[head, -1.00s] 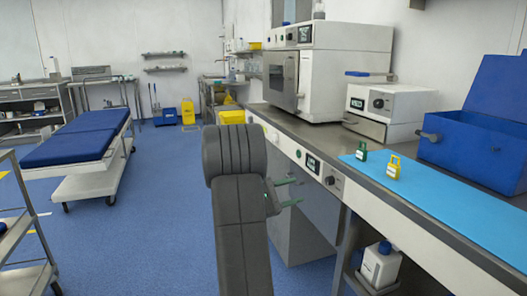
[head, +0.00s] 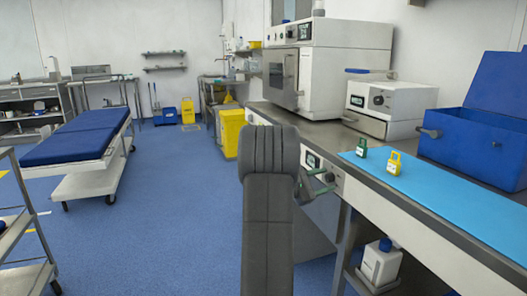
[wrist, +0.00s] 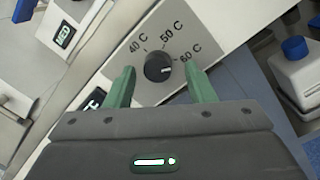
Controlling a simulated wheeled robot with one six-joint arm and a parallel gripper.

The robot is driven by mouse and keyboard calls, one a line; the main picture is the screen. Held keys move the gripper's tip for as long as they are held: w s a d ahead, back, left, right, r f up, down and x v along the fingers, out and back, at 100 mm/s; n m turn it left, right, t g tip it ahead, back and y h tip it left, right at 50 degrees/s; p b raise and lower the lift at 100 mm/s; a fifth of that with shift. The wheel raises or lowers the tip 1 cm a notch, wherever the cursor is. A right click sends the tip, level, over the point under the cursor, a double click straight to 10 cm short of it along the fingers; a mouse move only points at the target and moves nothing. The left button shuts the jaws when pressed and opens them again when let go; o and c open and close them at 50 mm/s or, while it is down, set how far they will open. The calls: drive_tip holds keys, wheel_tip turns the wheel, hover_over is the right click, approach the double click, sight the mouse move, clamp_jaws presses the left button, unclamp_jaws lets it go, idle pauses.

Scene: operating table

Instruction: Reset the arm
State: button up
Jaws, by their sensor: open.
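My gripper (head: 318,186) is open and empty in the head view, partly hidden by my arm, at the front panel of the counter. In the wrist view, its two green fingers (wrist: 160,84) stand on either side of a black knob (wrist: 158,67). I cannot tell whether the fingers touch the panel. In the head view, the knob (head: 331,177) is small beside the gripper.
A blue mat (head: 450,196) on the counter carries a green tag (head: 361,148) and a yellow tag (head: 394,163). An open blue box (head: 470,145) stands behind. A white bottle (head: 381,263) sits on the shelf below.

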drive_tip(key=shift+s+r+n+p, duration=0.1)
drive_tip(key=shift+r+n+p, duration=0.1)
drive_tip(key=shift+n+p, duration=1.25)
drive_tip(key=shift+r+n+p, duration=0.15)
drive_tip(key=shift+n+p, duration=0.7)
drive_tip(key=shift+p, duration=1.05)
drive_tip(key=n+p, duration=0.5)
drive_tip(key=p, duration=0.2)
drive_tip(key=shift+y+p, duration=0.3)
drive_tip(key=n+p, duration=0.3)
drive_tip(key=p, duration=0.3)
drive_tip(key=shift+s+n+t, duration=0.1)
drive_tip(key=shift+n+t, duration=0.2)
drive_tip(key=shift+n, duration=0.1)
drive_tip(key=n+p, duration=0.2)
drive_tip(key=p, duration=0.2)
drive_tip(key=shift+n+y, duration=0.3)
drive_tip(key=shift+n, duration=0.1)
drive_tip(key=shift+p, duration=0.3)
drive_tip(key=shift+s+a+f, duration=0.1)
drive_tip(key=shift+a+f, duration=0.05)
drive_tip(key=shift+a, duration=0.1)
drive_tip(key=shift+s+a, duration=0.1)
drive_tip(key=shift+a, duration=0.1)
drive_tip(key=shift+d, duration=0.1)
